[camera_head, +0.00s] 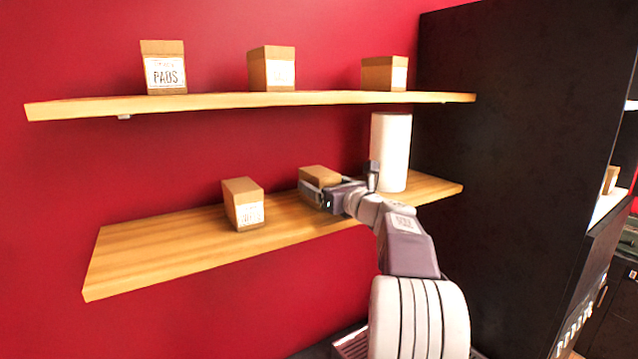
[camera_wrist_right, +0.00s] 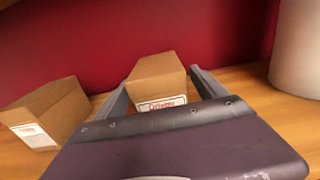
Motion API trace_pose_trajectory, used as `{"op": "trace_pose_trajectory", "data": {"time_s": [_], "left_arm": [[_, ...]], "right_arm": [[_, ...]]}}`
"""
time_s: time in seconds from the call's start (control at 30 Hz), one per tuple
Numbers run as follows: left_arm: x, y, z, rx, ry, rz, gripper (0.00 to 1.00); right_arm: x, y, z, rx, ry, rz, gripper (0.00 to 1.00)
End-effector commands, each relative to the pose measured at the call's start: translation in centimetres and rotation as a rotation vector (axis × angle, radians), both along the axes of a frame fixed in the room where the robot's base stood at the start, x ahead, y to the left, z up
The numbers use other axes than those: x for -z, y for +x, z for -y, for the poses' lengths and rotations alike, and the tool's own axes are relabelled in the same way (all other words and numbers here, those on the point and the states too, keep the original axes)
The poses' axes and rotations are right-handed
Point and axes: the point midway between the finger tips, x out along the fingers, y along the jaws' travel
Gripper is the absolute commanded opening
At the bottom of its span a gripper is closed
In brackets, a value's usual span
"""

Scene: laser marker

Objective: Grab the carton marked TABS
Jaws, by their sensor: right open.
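A brown carton (camera_head: 320,173) with a white label stands on the lower shelf. In the right wrist view the same carton (camera_wrist_right: 157,75) is between the two fingers of my right gripper (camera_wrist_right: 160,82). The fingers are open on either side of it; I cannot tell whether they touch it. Its label shows a red top line, and the gripper body hides the rest, so its main word cannot be read. In the head view my right gripper (camera_head: 342,183) reaches in from the right and covers the carton's lower front. My left gripper is not in view.
Another carton (camera_head: 243,204) stands left on the lower shelf (camera_head: 130,255), its label unclear. A white cylinder (camera_head: 391,150) stands right. The upper shelf (camera_head: 210,103) holds a PADS carton (camera_head: 164,68) and two cartons (camera_head: 271,69) (camera_head: 384,74) with unreadable labels. A dark cabinet (camera_head: 510,150) is at right.

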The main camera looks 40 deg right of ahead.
Motion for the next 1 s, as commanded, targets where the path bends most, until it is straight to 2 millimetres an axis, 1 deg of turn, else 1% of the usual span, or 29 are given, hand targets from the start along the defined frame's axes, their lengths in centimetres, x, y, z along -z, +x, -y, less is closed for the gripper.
{"op": "trace_pose_trajectory", "data": {"time_s": [0.03,0.1,0.23,0.47,0.5,0.57,0.6,0.67,0.7,0.77,1.0], "left_arm": [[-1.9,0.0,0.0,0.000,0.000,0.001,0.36],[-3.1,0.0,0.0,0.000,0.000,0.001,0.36],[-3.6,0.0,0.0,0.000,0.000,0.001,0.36],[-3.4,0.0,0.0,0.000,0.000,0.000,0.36],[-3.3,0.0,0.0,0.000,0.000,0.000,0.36],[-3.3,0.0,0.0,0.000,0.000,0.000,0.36],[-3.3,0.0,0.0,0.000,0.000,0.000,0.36],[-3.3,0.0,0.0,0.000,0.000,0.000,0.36],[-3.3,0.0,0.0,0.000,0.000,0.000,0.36],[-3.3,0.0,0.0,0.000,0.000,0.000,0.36],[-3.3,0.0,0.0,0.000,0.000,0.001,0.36]], "right_arm": [[-1.2,1.0,0.1,-0.003,0.003,-0.002,0.82],[-1.4,2.3,0.3,-0.003,0.004,-0.003,0.82],[-0.9,3.9,0.6,0.000,0.000,-0.001,0.82],[-0.5,4.2,0.6,0.002,-0.001,0.001,0.82],[-0.5,4.2,0.6,0.002,-0.001,0.001,0.76],[-0.5,4.2,0.6,0.002,-0.001,0.001,0.60],[-0.5,4.2,0.6,0.002,-0.001,0.001,0.48],[-0.5,4.2,0.6,0.002,-0.001,0.001,0.32],[-0.5,4.2,0.6,0.002,-0.001,0.000,0.21],[-0.5,4.2,0.6,0.002,-0.001,0.000,0.05],[-0.7,4.1,0.6,0.002,-0.002,0.002,0.05]]}}
